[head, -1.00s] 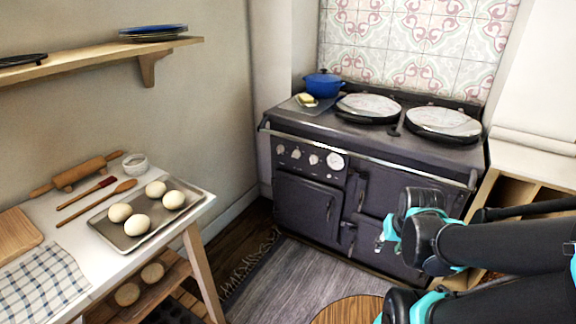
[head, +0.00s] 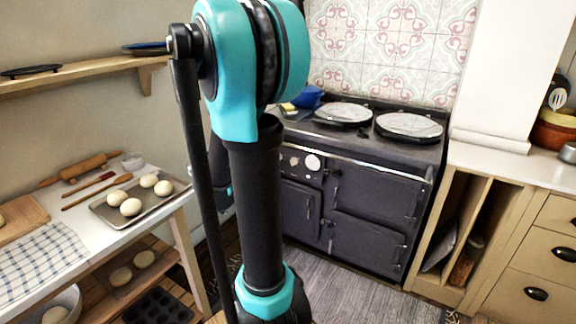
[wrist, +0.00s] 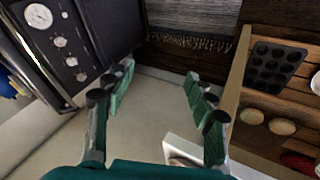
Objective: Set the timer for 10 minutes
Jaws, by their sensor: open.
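No separate kitchen timer can be made out. The black range cooker (head: 370,205) stands at the back, its front bearing a round white dial (head: 312,162) beside smaller knobs. In the wrist view the dial (wrist: 39,16) is at the upper left, with knobs (wrist: 60,41) in a row below it; its markings are too small to read. My gripper (wrist: 160,80) is open and empty in the wrist view, its fingers apart over the pale wall, to the right of the knobs and not touching them. In the head view my upright arm hides part of the cooker's left side and most of the gripper.
The white table (head: 80,283) at left holds a tray of dough balls (head: 140,200) and a rolling pin (head: 80,168). A muffin tin (wrist: 277,65) sits on its lower shelf. A wooden cabinet (head: 530,250) stands right of the cooker. The grey floor before the cooker is clear.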

